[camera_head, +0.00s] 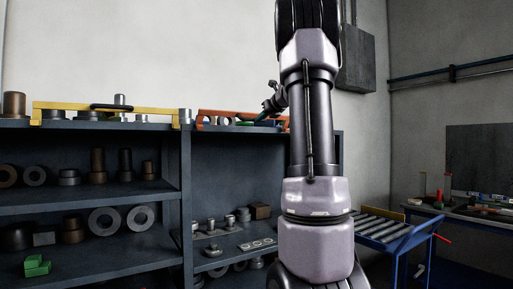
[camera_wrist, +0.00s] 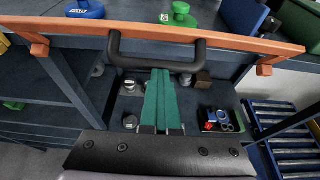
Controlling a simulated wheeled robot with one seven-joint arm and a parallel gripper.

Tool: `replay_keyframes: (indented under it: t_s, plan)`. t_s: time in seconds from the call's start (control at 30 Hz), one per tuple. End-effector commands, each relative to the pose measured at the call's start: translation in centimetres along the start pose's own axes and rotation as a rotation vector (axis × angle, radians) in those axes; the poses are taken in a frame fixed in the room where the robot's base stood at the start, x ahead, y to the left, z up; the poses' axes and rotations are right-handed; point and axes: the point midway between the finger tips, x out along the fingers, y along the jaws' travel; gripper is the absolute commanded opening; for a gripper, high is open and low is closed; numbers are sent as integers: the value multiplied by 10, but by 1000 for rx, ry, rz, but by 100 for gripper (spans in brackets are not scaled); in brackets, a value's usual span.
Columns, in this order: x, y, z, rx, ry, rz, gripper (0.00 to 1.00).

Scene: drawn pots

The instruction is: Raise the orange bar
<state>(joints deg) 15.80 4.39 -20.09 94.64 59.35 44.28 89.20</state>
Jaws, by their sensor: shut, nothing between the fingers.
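The orange bar (camera_wrist: 232,39) spans the top of the wrist view, with short brackets near both ends. A black U-shaped handle (camera_wrist: 155,65) is attached to it. My gripper (camera_wrist: 161,73) has two green fingers lying side by side, shut and empty, their tips close to the middle of the handle. I cannot tell if they touch it. In the head view the orange bar (camera_head: 222,114) lies along the top of the right-hand shelf unit, its right part hidden behind my arm.
A yellow bar (camera_head: 62,106) with a black handle lies along the left shelf top. The shelves (camera_head: 85,197) hold metal rings, cylinders and a green block (camera_head: 37,266). A blue roller stand (camera_head: 385,226) and a workbench stand at the right.

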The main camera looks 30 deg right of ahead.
Motion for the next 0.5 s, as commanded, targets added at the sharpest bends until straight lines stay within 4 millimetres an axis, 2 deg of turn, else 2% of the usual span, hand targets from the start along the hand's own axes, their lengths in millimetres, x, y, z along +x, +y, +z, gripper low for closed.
replay_keyframes:
  t_s: [0.5]
  plan:
    - [11, 2, 34, 4, -2, 6, 0]
